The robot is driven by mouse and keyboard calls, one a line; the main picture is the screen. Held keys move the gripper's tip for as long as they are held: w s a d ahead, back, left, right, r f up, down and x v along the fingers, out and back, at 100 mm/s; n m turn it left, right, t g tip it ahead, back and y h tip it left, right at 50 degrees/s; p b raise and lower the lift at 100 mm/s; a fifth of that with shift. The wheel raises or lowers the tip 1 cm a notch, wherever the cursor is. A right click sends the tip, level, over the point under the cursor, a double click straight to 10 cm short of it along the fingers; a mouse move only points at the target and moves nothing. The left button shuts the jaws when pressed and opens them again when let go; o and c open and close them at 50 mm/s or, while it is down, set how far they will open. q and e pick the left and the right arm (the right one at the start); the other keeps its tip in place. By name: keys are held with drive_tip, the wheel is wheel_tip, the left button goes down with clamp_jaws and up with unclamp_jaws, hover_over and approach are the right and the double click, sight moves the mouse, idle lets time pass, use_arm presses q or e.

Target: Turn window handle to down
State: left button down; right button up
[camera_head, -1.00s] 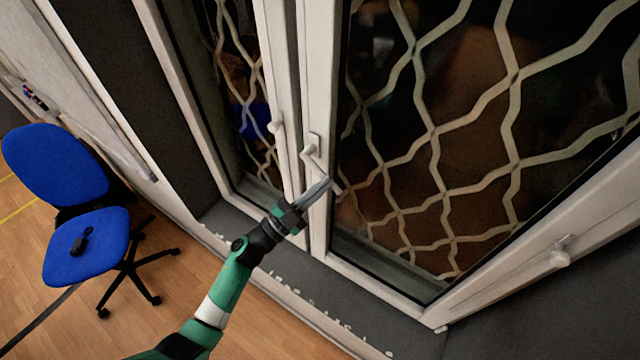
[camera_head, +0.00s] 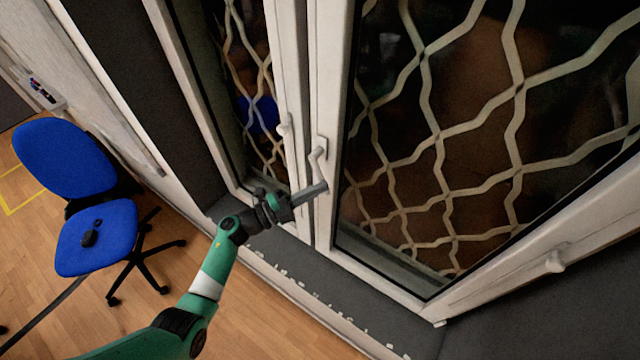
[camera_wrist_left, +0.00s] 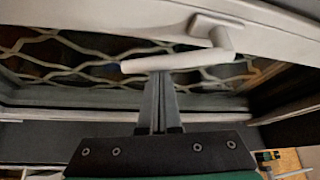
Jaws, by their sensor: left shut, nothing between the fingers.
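The white window handle (camera_head: 316,154) is on the frame of the right-hand window sash. In the head view its lever points down, roughly along the frame, and its lower end is partly hidden by my left gripper. My left gripper (camera_head: 324,187) is shut and empty, with its fingertips at the lower part of the lever. In the left wrist view the handle (camera_wrist_left: 180,63) crosses just beyond the fingertips of my left gripper (camera_wrist_left: 158,76), its mount at the upper right. The fingertips look up against the lever, but contact is hard to tell. My right gripper is not in view.
A second handle (camera_head: 285,126) is on the neighbouring sash to the left. Another handle (camera_head: 555,262) is on the frame at lower right. A dark sill (camera_head: 330,283) runs below the window. A blue chair (camera_head: 97,235) stands on the wooden floor at left.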

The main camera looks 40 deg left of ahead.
use_arm(q)
drive_tip(key=shift+s+a+f+m+g+y+p, duration=0.15)
drive_tip(key=shift+a+m+g+p, duration=0.15)
drive_tip(key=shift+a+m, duration=0.35)
drive_tip(key=shift+s+a+f+m+g+y+p, duration=0.15)
drive_tip(key=shift+a+m+g+p, duration=0.15)
drive_tip(key=shift+a+m, duration=0.3)
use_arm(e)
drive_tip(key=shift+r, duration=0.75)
use_arm(q)
drive_tip(key=shift+a, duration=0.1)
drive_tip(key=shift+w, duration=0.1)
drive_tip(key=s+p, duration=0.1)
drive_tip(key=s, duration=0.8)
drive_tip(key=shift+s+d, duration=0.25)
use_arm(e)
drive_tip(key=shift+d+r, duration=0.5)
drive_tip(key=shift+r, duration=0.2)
